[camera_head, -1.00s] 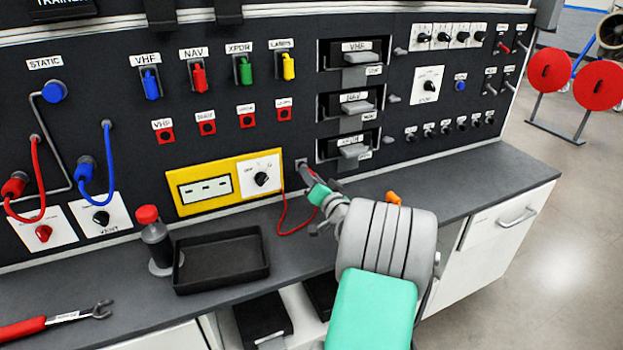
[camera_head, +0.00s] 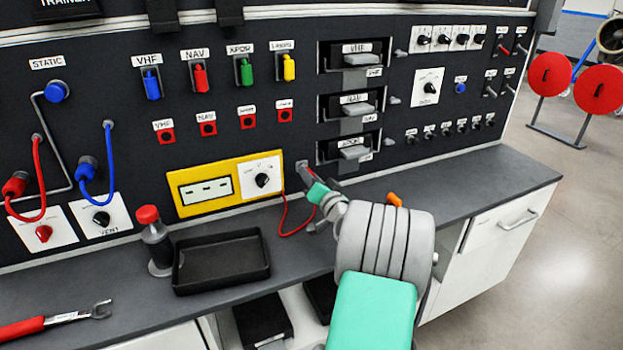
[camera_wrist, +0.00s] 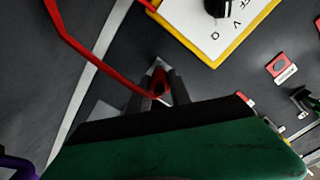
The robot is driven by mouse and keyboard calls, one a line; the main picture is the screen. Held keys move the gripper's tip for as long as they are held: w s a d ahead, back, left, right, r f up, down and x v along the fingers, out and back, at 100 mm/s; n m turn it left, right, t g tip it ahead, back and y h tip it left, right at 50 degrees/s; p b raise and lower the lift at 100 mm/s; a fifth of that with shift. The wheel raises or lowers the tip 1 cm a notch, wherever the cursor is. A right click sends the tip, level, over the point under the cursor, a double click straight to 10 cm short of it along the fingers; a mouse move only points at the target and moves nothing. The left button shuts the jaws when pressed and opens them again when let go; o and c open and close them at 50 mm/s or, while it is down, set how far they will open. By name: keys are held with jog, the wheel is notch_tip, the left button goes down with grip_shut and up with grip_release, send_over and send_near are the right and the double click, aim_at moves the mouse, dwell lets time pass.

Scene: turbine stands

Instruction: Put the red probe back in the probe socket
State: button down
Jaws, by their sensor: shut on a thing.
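My gripper (camera_head: 306,176) reaches up to the panel just right of the yellow meter unit. In the wrist view my gripper (camera_wrist: 162,86) has its two grey fingers shut on the red probe (camera_wrist: 158,82), with the red lead running from it to the upper left. In the head view my gripper mostly hides the probe. The red lead (camera_head: 284,222) hangs from the meter and loops over the bench to my gripper. A small grey socket plate (camera_head: 301,164) shows at my fingertips. I cannot tell how far the probe tip is inside it.
The yellow meter unit (camera_head: 212,186) with a dial is close on the left. A black tray (camera_head: 220,262), a red-capped bottle (camera_head: 156,240) and a wrench (camera_head: 60,318) lie along the bench. Grey-handled radio units (camera_head: 352,152) are just above right.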

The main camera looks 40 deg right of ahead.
jog(key=shift+w+r, duration=0.25)
jog(key=shift+r, duration=0.1)
jog(key=c, duration=1.6)
grip_release()
jog(key=shift+o, duration=0.7)
jog(key=shift+w+f, duration=0.2)
jog(key=shift+w, duration=0.1)
jog(key=o, duration=0.4)
jog(key=shift+s+d+f, duration=0.1)
jog(key=shift+s, duration=0.05)
jog(key=shift+c, duration=0.2)
jog(key=shift+o, duration=0.8)
jog(key=shift+s+f, duration=0.1)
jog(key=b+v, duration=0.2)
jog(key=v, duration=0.5)
